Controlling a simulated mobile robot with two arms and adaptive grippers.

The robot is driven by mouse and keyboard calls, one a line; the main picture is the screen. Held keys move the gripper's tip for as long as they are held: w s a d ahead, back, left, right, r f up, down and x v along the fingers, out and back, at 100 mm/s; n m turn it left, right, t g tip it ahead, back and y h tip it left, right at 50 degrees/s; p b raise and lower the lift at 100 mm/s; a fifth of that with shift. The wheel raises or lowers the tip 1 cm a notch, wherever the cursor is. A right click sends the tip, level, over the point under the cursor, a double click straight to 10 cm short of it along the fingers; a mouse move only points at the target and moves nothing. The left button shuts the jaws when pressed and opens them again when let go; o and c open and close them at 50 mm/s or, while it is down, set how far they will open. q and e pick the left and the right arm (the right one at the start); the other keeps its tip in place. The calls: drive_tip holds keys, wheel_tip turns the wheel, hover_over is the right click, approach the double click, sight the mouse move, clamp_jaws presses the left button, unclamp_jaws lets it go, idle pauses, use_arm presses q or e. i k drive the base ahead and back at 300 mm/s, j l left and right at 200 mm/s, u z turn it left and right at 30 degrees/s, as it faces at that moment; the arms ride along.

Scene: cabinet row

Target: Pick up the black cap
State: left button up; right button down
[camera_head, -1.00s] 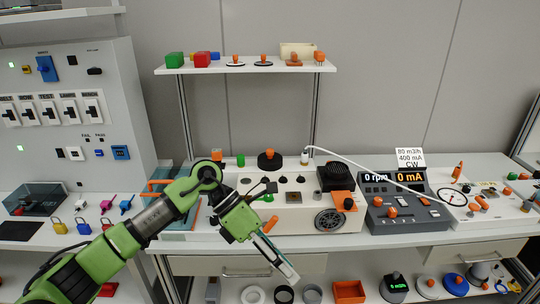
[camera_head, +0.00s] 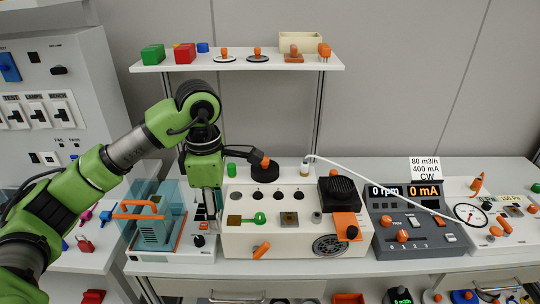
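A dark round cap-like piece with an orange knob (camera_head: 265,172) stands behind the white bench unit, partly covered by a black part of my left wrist. A small black knob-like piece (camera_head: 198,241) is low on the white surface left of the unit. I cannot tell which of the two is the black cap. My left gripper (camera_head: 209,222) points down at the left end of the white unit, just above the small black piece. Its fingers are seen nearly edge-on, so their opening is unclear. My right gripper is not in view.
The white unit (camera_head: 290,241) has knobs, a green key-like piece (camera_head: 254,219) and a black grille (camera_head: 340,190). A teal box with an orange handle (camera_head: 138,205) is left of my gripper. A white hose (camera_head: 380,182) arches over the right side. A shelf (camera_head: 240,64) hangs above.

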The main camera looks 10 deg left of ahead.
sight(268, 171)
drive_tip(key=i, duration=1.35)
